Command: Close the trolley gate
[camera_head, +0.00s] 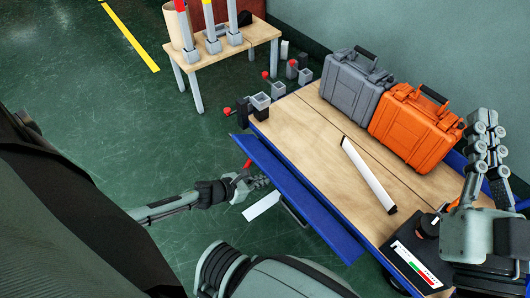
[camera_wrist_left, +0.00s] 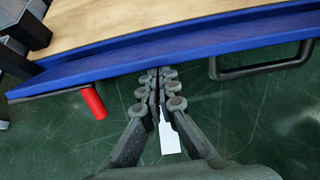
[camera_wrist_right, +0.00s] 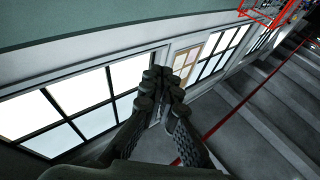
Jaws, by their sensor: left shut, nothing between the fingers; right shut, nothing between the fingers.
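The trolley's wooden deck (camera_head: 320,150) has a blue frame, and a long blue gate panel (camera_head: 300,200) runs along its left side. The panel angles outward from the deck edge in the head view. The left wrist view shows a blue panel (camera_wrist_left: 200,44) from close by, with a red grip (camera_wrist_left: 94,102) and a black bar handle (camera_wrist_left: 262,70) at its lower edge. My left gripper (camera_head: 264,182) is shut and empty beside the panel's outer side; its fingertips (camera_wrist_left: 160,76) reach the lower edge, contact unclear. My right gripper (camera_head: 485,118) is shut and empty, raised above the deck's right end.
A grey case (camera_head: 352,85) and an orange case (camera_head: 412,128) stand on the deck. A white bar (camera_head: 367,173) lies beside them, and a black box (camera_head: 425,262) sits at the near end. A small wooden table (camera_head: 235,45) stands behind. Green floor lies left.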

